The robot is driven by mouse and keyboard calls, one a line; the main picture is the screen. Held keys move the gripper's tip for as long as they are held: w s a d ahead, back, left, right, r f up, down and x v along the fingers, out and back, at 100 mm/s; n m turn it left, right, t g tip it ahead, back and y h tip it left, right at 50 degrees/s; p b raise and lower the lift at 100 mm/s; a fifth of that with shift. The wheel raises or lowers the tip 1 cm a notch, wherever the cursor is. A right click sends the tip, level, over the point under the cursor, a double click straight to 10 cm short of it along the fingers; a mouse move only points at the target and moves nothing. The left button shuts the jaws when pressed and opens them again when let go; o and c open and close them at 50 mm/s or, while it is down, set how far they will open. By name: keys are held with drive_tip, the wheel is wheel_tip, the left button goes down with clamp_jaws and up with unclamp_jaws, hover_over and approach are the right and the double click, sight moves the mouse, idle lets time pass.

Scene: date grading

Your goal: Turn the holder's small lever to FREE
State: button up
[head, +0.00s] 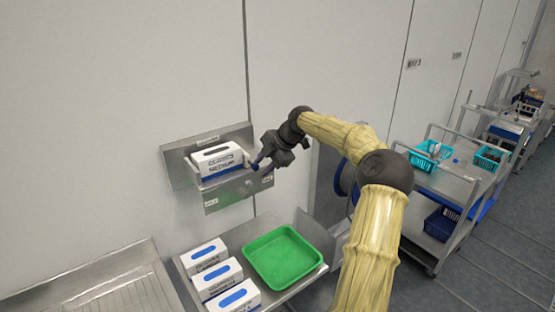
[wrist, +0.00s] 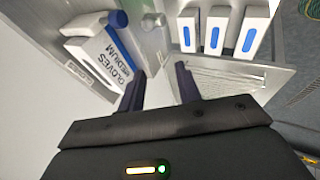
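The steel holder (head: 228,197) is fixed to the wall and carries a white and blue glove box (head: 217,160). The same box shows in the wrist view (wrist: 105,55), marked GLOVES MEDIUM. A small round knob (head: 248,183), perhaps part of the lever, is on the holder's front. Small labels sit at the front's left (head: 211,201) and right (head: 267,180); I cannot read them or the lever's setting. My gripper (head: 261,163) is at the holder's right end. In the wrist view its two dark fingers (wrist: 161,72) are apart with nothing between them.
Below the holder, a steel shelf (head: 213,252) bears several glove boxes (head: 219,277) and a green tray (head: 283,258). A ribbed steel surface (head: 120,292) lies at lower left. Carts (head: 440,185) with baskets stand at right.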

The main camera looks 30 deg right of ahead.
drive_tip(key=s+a+f+m+g+h+b, duration=0.1)
drive_tip(key=s+a+f+m+g, duration=0.3)
drive_tip(key=a, duration=0.7)
drive_tip(key=s+a+f+m+h+b, duration=0.1)
drive_tip(key=s+a+f, duration=0.2)
drive_tip(key=a+f, duration=0.55)
drive_tip(key=s+a+f+m+h+b, duration=0.1)
drive_tip(key=s+a+m, duration=0.3)
drive_tip(key=s+m, duration=0.3)
drive_tip(key=s+a+f+m+b, duration=0.1)
drive_tip(key=s+a+m, duration=0.3)
drive_tip(key=s, duration=1)
drive_tip(key=m+b, duration=0.1)
drive_tip(key=m, duration=0.1)
drive_tip(key=shift+s+f+m+t+h, duration=0.2)
drive_tip(key=shift+s+m+t+h, duration=0.1)
drive_tip(key=shift+s+m+h, duration=0.1)
drive_tip(key=shift+a, duration=0.1)
